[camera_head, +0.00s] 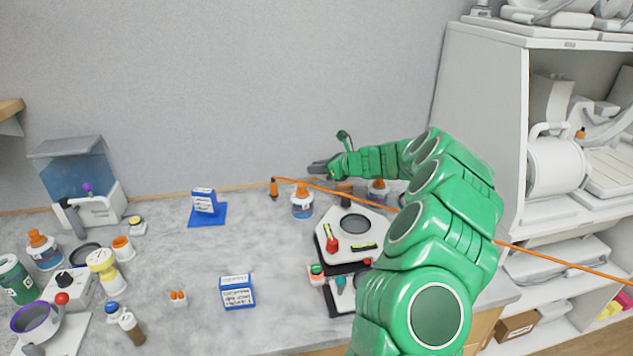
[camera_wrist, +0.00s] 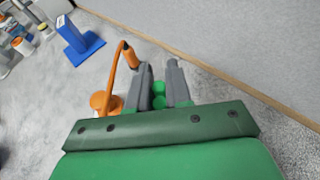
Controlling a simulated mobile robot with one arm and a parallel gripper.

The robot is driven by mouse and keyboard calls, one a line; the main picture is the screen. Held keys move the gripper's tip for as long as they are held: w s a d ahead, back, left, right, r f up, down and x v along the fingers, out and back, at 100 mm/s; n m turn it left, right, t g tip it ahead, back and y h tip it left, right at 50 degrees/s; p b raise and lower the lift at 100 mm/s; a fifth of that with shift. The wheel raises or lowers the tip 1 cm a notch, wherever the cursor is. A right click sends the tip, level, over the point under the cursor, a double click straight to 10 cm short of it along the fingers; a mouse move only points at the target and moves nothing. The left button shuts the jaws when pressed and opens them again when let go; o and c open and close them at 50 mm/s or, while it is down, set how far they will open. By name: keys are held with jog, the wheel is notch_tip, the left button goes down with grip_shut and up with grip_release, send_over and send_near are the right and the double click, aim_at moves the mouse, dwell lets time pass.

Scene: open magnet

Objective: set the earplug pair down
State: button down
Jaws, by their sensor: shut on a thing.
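The earplug pair cannot be made out there. I cannot tell its exact height above the counter.
An orange piece with a cord (camera_head: 274,188) stands close by the fingers; the cord crosses rightward behind my arm. An orange-capped bottle (camera_head: 302,205) is below. A blue stand (camera_head: 207,214), a blue box (camera_head: 237,291) and a white device (camera_head: 355,225) are near. The counter's middle is clear.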

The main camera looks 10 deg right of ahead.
jog(key=shift+w+d+f, duration=0.1)
jog(key=shift+w+f, duration=0.75)
jog(key=shift+f, duration=0.2)
jog(key=shift+w+f, duration=0.85)
jog(key=shift+f, duration=1.65)
jog(key=shift+f, duration=0.6)
jog(key=c, duration=1.1)
grip_release()
jog(key=shift+o, duration=0.2)
jog(key=shift+r, duration=0.15)
jog(key=shift+r, duration=0.3)
jog(key=shift+s+d+r, duration=0.15)
jog(key=shift+d+r, duration=0.1)
jog(key=shift+r, duration=0.05)
jog(key=v, duration=1.1)
jog(key=shift+s, duration=0.2)
